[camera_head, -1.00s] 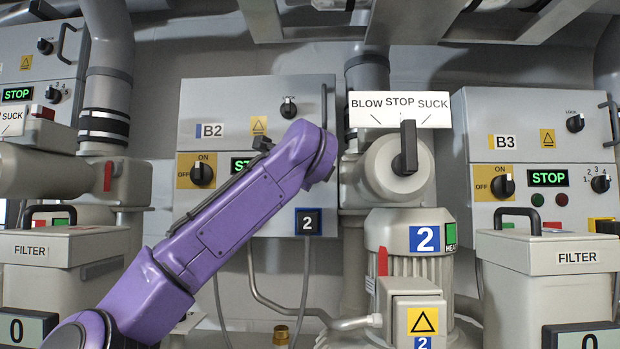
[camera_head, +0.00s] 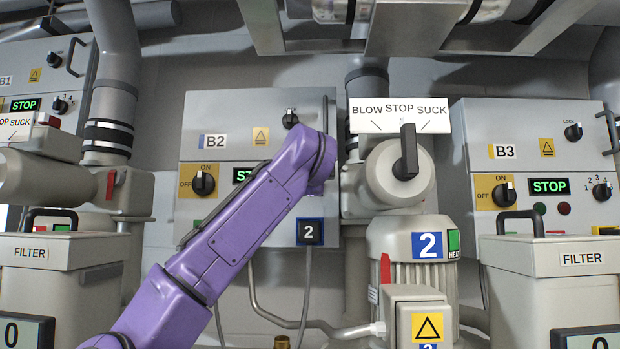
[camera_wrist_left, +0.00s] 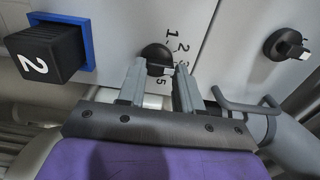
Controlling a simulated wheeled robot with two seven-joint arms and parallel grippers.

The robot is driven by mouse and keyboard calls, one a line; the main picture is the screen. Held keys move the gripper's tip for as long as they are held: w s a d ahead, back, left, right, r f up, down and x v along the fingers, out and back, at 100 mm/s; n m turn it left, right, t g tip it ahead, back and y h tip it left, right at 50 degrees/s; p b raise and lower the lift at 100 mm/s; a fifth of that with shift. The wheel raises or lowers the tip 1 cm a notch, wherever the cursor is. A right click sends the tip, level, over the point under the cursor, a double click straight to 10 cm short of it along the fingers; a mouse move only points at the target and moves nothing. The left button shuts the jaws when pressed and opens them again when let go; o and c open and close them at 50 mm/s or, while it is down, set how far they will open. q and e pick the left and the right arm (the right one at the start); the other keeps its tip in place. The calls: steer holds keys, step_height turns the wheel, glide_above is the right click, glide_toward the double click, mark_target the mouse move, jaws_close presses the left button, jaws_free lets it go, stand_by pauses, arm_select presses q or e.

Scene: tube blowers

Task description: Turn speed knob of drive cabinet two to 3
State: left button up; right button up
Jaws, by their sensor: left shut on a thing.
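Drive cabinet two, labelled B2 (camera_head: 225,110), stands at the middle left in the head view, with my purple left arm across its front. Its speed knob (camera_wrist_left: 155,53) shows in the wrist view as a black round knob beside printed numbers, including 1, 2, 3 and 5. My left gripper (camera_wrist_left: 158,75) has its two grey fingers on either side of the knob's grip and is shut on it. The pointer's exact reading is too small to tell. In the head view my arm hides the knob and the gripper. My right gripper is not in view.
A black lock knob (camera_wrist_left: 286,44), a grey bar handle (camera_wrist_left: 247,108) and a black box marked 2 (camera_wrist_left: 45,52) lie near the gripper. In the head view, the BLOW/STOP/SUCK valve (camera_head: 397,175) stands right of my arm, with cabinet B3 (camera_head: 535,125) beyond.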

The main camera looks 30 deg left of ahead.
arm_select(q)
steer(key=shift+r, duration=0.25)
steer(key=o, duration=1)
steer(key=shift+o, duration=0.2)
steer(key=shift+w+d+f, duration=0.1)
steer(key=shift+w+f, duration=0.15)
steer(key=shift+w, duration=0.1)
steer(key=shift+s, duration=0.2)
steer(key=b+v, duration=0.5)
steer(key=v, duration=0.5)
steer(key=shift+d, duration=0.1)
